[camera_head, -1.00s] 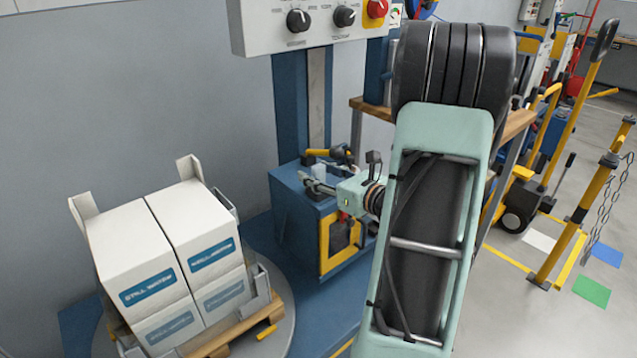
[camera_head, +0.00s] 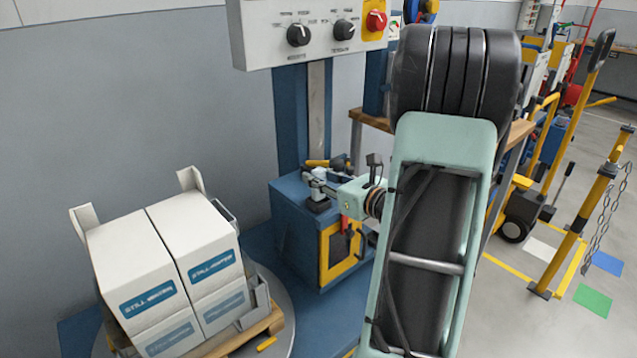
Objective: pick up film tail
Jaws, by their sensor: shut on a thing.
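My gripper (camera_head: 318,195) is at the left end of my arm, over the top of the blue cabinet (camera_head: 292,222) at the foot of the column. It is shut on a small whitish piece (camera_head: 318,172), which I take to be the film tail. The fingers are small in this view, and the contact with the piece is hard to make out. I cannot tell whether the piece touches the cabinet top.
White cartons (camera_head: 165,262) stand on a wooden pallet (camera_head: 238,335) on a round turntable (camera_head: 284,350) at left. A control panel (camera_head: 320,32) hangs above. A wooden-topped bench (camera_head: 370,120) is behind my arm. Yellow posts (camera_head: 575,225) stand at right.

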